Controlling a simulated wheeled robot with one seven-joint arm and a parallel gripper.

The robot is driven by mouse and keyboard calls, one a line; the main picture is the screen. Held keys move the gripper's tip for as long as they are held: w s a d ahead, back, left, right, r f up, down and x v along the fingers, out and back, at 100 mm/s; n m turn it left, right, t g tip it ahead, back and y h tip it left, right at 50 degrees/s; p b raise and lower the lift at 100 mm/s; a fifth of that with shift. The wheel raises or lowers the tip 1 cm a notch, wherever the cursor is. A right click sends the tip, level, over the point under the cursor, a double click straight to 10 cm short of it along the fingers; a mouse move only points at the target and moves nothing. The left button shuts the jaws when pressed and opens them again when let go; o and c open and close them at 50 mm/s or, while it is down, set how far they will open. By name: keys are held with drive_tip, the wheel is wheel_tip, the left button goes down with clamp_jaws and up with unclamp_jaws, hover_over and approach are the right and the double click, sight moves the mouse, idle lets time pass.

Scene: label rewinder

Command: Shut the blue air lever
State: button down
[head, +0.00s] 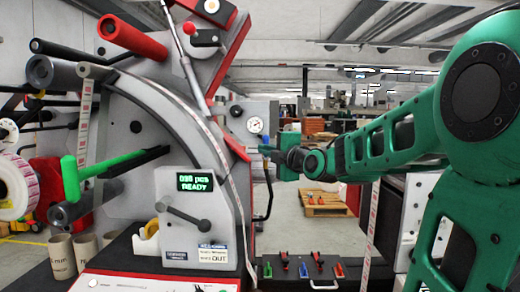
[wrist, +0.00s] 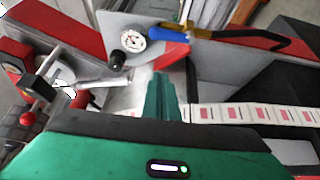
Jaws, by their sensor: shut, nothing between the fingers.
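In the wrist view, the blue lever (wrist: 168,34) is a short blue bar just right of the round pressure gauge (wrist: 131,40). A yellow-brown piece (wrist: 215,34) adjoins its right end. My gripper (wrist: 160,78) is shut and empty, with its fingertips a little below the blue lever in the picture; I cannot tell whether they touch anything. In the head view, my gripper (head: 268,150) is beside the machine, just below and right of the gauge (head: 255,125). The lever is mostly hidden by it there.
A printed label strip (wrist: 235,113) runs nearby. The READY display (head: 195,183) and green arm (head: 110,163) are on the machine at left.

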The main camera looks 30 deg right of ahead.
drive_tip(key=shift+w, duration=0.15)
drive_tip(key=w, duration=1)
drive_tip(key=shift+s+d, duration=0.3)
drive_tip(key=shift+d, duration=0.45)
drive_tip(key=shift+s+d, duration=0.35)
drive_tip(key=shift+d, duration=0.35)
drive_tip(key=shift+s+d, duration=0.3)
drive_tip(key=shift+d, duration=0.45)
